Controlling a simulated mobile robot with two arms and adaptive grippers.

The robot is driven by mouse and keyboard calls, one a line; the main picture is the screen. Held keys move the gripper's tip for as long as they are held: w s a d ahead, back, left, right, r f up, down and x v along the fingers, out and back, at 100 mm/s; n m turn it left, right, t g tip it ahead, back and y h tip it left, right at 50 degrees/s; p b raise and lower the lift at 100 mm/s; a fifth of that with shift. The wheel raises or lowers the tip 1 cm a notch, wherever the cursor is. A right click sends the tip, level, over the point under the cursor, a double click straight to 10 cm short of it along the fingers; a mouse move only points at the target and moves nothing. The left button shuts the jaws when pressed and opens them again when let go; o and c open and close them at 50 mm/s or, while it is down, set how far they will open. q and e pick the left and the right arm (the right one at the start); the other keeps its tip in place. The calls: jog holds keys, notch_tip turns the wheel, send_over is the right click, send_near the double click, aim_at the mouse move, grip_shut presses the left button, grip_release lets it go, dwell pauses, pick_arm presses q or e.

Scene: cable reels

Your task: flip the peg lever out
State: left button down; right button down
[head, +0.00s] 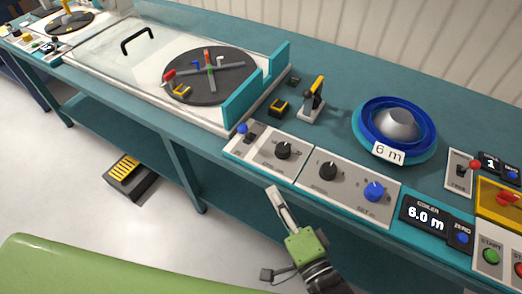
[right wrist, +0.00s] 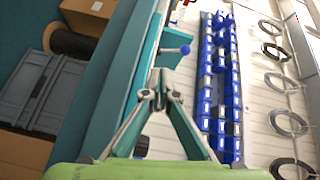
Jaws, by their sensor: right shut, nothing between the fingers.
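A small toggle lever with a blue knob (head: 243,128) stands at the left end of the white control panel. Its label is too small to read, so I cannot confirm it is the peg lever. A blue knob on a thin stem (right wrist: 185,49) shows just beyond the fingertips in the right wrist view. My right gripper (head: 272,190) is shut and empty in front of the bench edge, below and apart from the panel. Its fingertips meet in the right wrist view (right wrist: 160,76). My left gripper is not in view.
The panel also bears black dials (head: 283,150) and a blue dial (head: 373,191). A dark turntable (head: 210,75) with coloured pegs lies behind, beside a teal guard (head: 256,88). A blue reel (head: 396,125) stands at right.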

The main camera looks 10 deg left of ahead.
aim_at(245, 132)
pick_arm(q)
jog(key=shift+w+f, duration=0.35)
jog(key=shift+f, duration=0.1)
pick_arm(e)
jog(key=shift+m+t+y, duration=0.3)
jog(key=shift+m+t, duration=0.1)
jog(key=shift+m, duration=0.2)
jog(key=r, duration=0.4)
jog(key=shift+s+a+r, duration=0.2)
jog(key=shift+a+r, duration=0.05)
jog(key=shift+r, duration=0.1)
